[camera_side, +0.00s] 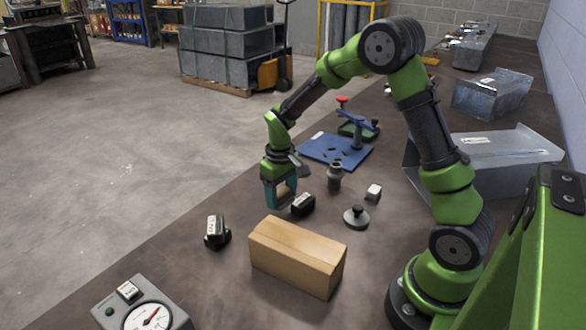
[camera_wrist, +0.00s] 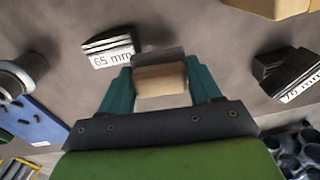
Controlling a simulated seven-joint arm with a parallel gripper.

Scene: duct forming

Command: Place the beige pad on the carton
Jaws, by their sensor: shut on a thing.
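The beige pad (camera_wrist: 160,80) sits between the two teal fingers of my gripper (camera_wrist: 161,88) in the wrist view. My gripper is shut on it, with a finger at each end. A dark grey strip shows along the pad's far edge. In the side view my gripper (camera_side: 280,194) points down over the bench, behind and left of the carton; the pad is mostly hidden there. The carton (camera_side: 298,257) is a closed brown box standing on the bench, with a bare top. Its corner shows at the top right of the wrist view (camera_wrist: 268,6). Pad and carton are apart.
A black block marked 65 mm (camera_wrist: 108,50) and another marked 70 mm (camera_wrist: 288,76) flank my gripper. A grey cylinder (camera_side: 335,177), a knobbed disc (camera_side: 356,219) and a blue fixture (camera_side: 335,150) stand behind the carton. A dial gauge box (camera_side: 146,312) is front left.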

